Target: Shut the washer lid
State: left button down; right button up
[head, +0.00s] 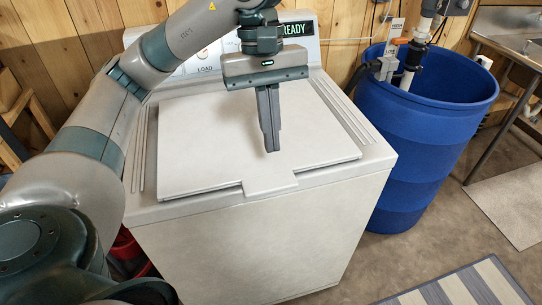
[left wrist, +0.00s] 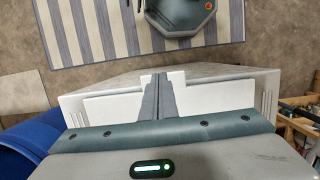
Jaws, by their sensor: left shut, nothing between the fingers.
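The white washer (head: 250,230) stands against the wood wall, with its control panel (head: 206,55) at the back. Its lid (head: 215,140) lies flat over the top, apparently level with the rim. My left gripper (head: 271,150) points down over the right middle of the lid, its fingers together and empty. The fingertips look close to the lid; I cannot tell whether they touch it. In the left wrist view the shut fingers (left wrist: 158,78) show in front of the lid (left wrist: 210,95). My right gripper is not in view.
A blue barrel (head: 425,130) with pipes stands right of the washer. A metal sink table (head: 510,45) is at the far right. A striped rug (head: 470,287) lies on the floor in front. A red bucket (head: 127,250) sits at the washer's left.

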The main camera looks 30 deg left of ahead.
pick_arm(q)
jog(key=shift+v, duration=1.1)
jog(key=shift+s+d, duration=0.1)
jog(key=shift+s, duration=0.15)
